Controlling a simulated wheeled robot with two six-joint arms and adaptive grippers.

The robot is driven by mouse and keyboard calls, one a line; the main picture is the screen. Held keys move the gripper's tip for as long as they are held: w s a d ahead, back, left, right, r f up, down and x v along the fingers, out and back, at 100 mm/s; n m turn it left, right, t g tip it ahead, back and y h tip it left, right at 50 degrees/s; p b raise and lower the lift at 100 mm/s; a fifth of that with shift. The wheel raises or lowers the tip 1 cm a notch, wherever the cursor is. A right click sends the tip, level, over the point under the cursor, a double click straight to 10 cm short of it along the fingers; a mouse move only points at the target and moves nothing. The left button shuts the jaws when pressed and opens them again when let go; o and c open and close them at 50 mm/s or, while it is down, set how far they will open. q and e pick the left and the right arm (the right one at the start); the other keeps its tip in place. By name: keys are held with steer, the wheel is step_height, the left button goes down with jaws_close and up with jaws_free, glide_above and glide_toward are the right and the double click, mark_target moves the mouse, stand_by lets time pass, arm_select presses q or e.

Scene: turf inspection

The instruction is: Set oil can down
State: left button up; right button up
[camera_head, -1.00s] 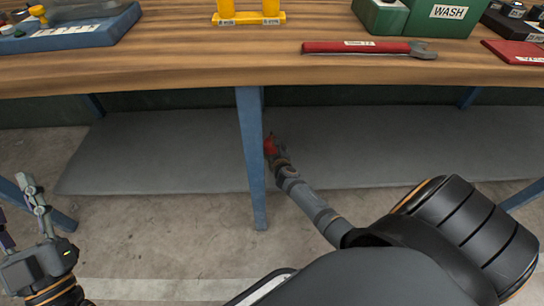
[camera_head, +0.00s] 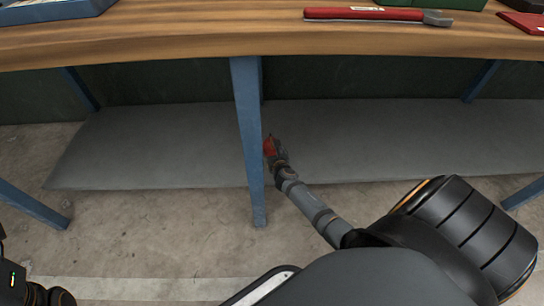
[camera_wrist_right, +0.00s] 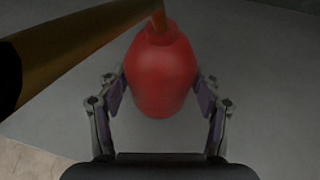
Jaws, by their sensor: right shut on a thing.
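The red oil can (camera_wrist_right: 162,75) is between the fingers of my right gripper (camera_wrist_right: 162,100) in the right wrist view, and the fingers are shut on its sides. It looks upright, with a brownish spout at its top. In the head view the oil can (camera_head: 269,146) is a small red patch under the workbench, partly hidden by the blue table leg and my right gripper (camera_head: 275,153). The grey lower shelf (camera_head: 390,150) lies beneath it; I cannot tell whether the can touches it. Of my left arm only a dark part shows at the lower left; its fingers are out of frame.
The blue table leg (camera_head: 248,140) stands just left of my right gripper. The shelf is bare to both sides of the leg.

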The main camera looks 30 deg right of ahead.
step_height(320, 180, down, 4)
steer(key=shift+r+b, duration=0.15)
steer(key=shift+b, duration=1.1)
steer(key=shift+r, duration=0.25)
steer(key=shift+f, duration=0.2)
steer(key=o, duration=1.5)
steer(key=shift+c, duration=0.2)
